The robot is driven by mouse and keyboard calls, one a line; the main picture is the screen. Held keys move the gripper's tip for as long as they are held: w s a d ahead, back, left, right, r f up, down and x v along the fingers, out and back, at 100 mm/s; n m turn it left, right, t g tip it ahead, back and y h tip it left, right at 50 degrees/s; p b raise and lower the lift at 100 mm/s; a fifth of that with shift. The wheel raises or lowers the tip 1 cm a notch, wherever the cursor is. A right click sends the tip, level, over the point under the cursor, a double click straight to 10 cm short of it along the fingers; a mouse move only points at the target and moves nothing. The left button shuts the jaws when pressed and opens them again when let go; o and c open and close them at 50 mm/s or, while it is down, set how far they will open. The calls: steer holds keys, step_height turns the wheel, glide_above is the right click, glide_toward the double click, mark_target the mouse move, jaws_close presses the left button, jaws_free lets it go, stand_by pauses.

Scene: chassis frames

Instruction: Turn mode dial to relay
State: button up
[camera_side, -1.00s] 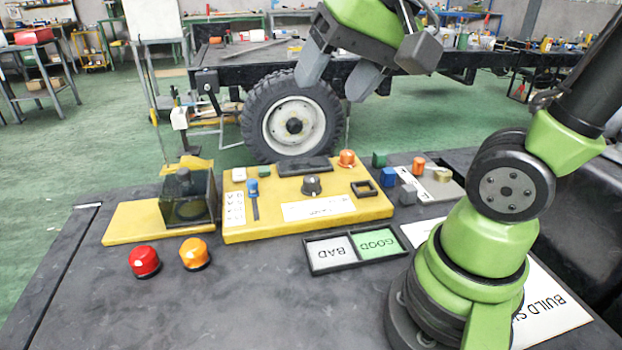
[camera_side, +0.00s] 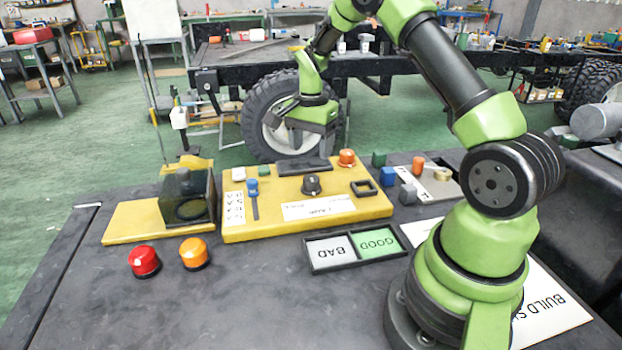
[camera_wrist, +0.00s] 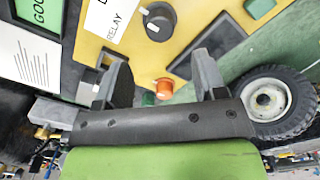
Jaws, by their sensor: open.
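The mode dial (camera_side: 311,184) is a dark round knob standing on the yellow panel (camera_side: 375,207). In the wrist view the dial (camera_wrist: 158,21) is near the top edge, beside a white label (camera_wrist: 112,18) reading "RELAY". Where its pointer is set cannot be made out. My gripper (camera_side: 308,138) is above and behind the panel's back edge, apart from the dial. In the wrist view its two grey fingers (camera_wrist: 160,78) are spread wide with nothing held between them.
The GOOD/BAD tray (camera_side: 311,267) is in front. Red (camera_side: 144,261) and amber (camera_side: 194,253) domes stand on the table at front left.

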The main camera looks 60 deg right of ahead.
mark_target(311, 177)
step_height(311, 177, down, 9)
steer(key=shift+r, duration=0.15)
steer(key=c, duration=0.9)
